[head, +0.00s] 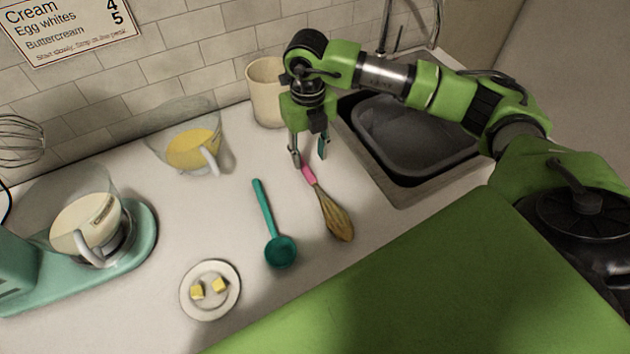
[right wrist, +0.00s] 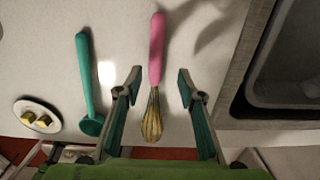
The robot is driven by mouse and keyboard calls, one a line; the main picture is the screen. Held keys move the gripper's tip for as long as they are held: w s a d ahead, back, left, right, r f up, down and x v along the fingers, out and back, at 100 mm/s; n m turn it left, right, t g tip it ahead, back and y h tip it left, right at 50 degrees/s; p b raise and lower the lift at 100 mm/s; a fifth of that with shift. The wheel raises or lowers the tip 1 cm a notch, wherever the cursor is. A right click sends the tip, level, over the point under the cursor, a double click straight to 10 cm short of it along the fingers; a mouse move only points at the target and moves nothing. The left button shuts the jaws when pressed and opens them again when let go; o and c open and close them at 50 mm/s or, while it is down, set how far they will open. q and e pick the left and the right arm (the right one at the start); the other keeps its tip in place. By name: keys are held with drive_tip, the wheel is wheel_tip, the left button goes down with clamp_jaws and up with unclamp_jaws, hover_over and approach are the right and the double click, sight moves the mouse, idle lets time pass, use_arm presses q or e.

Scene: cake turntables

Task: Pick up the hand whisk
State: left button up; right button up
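The hand whisk (head: 333,212) lies on the white counter, with a pink handle and brownish wires. In the head view its handle points up and left toward my right gripper (head: 309,157). My right gripper is open, pointing down, with its fingers near the pink handle. In the right wrist view the whisk (right wrist: 155,60) shows between the two open fingers of the gripper (right wrist: 158,85), not touched by them as far as I can see. The wire end is in the lower middle there. My left gripper is not in view.
A teal ladle (head: 268,222) lies left of the whisk. A plate (head: 188,303) with butter pieces is at the front. A jug (head: 157,146) of yellow liquid, a beige crock (head: 266,91) and a teal stand mixer (head: 144,247) stand behind and left. A sink (head: 404,196) is right.

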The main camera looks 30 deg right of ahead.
sight(307, 170)
drive_tip(key=shift+a+f, duration=0.1)
drive_tip(key=shift+f, duration=0.15)
drive_tip(key=f+p, duration=0.2)
drive_tip(key=f, duration=0.2)
drive_tip(key=shift+a+f+p, duration=0.15)
drive_tip(key=shift+a+p, duration=0.1)
drive_tip(key=shift+p, duration=0.15)
drive_tip(key=shift+f, duration=0.3)
clamp_jaws()
